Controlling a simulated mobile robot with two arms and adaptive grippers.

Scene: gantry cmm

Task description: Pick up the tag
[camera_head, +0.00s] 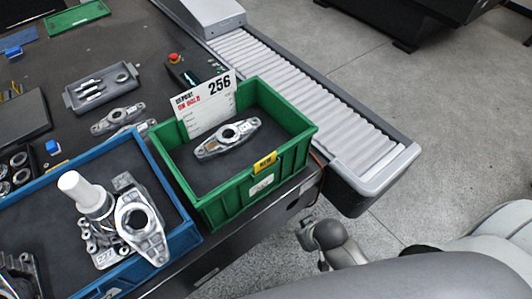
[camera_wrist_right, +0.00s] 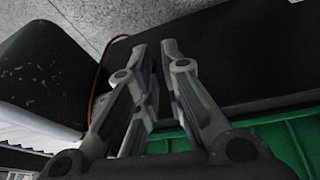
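A white tag (camera_head: 208,105) with a black 256 and red print stands upright at the back-left edge of the green bin (camera_head: 229,213), in the head view. A metal bracket part (camera_head: 228,138) lies in the bin in front of it. My right gripper (camera_head: 306,230) is small and partly seen, outside the bin to its lower right and apart from the tag. In the right wrist view its two fingers (camera_wrist_right: 156,48) have a gap between them with nothing held. The tag does not show in the wrist view. My left gripper is not in view.
A blue bin (camera_head: 184,239) with metal parts stands left of the green bin. A yellow label (camera_head: 265,162) is on the green bin's front. A roller conveyor (camera_head: 300,88) runs behind it. A grey tray (camera_head: 103,88) lies farther back.

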